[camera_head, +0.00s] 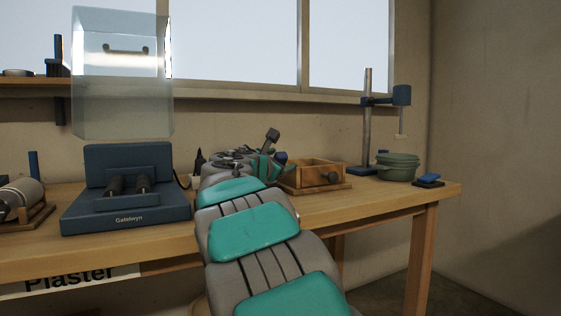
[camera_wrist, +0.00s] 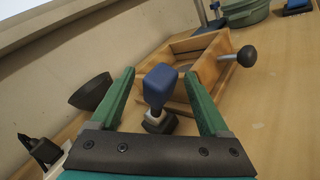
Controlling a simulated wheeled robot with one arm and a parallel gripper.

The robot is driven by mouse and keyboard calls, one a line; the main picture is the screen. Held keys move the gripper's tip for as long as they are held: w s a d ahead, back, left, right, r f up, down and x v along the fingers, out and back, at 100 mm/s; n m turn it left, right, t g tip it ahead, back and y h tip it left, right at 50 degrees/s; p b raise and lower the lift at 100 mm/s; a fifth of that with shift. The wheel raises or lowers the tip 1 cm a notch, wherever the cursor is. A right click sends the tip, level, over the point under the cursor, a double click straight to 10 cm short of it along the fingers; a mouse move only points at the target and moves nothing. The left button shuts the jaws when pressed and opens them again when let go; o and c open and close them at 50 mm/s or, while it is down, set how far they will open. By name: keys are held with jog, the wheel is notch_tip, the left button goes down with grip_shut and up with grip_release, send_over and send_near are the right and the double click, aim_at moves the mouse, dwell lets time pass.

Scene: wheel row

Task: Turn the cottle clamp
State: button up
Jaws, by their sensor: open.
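The cottle is an open wooden box (camera_head: 312,174) on a board on the bench; it also shows in the wrist view (camera_wrist: 211,66). A dark round knob (camera_wrist: 247,56) on a short rod sticks out of its side; in the head view this knob (camera_head: 333,177) faces front. A blue block-shaped handle (camera_wrist: 161,83) on a dark stem with a pale collar stands at the box's near end. My gripper (camera_wrist: 159,75) is open, its green fingers on either side of the blue handle, with gaps visible. In the head view my arm partly hides my gripper (camera_head: 277,166).
Right of the box stand a green bowl (camera_head: 398,166), a post stand (camera_head: 368,125) and a blue block on a dark pad (camera_head: 429,180). A dark cone (camera_wrist: 91,92) is left of my fingers. A blue machine (camera_head: 125,200) with a clear hood stands left.

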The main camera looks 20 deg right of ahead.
jog(key=shift+c, duration=0.2)
grip_shut()
dwell(0.5)
dwell(0.7)
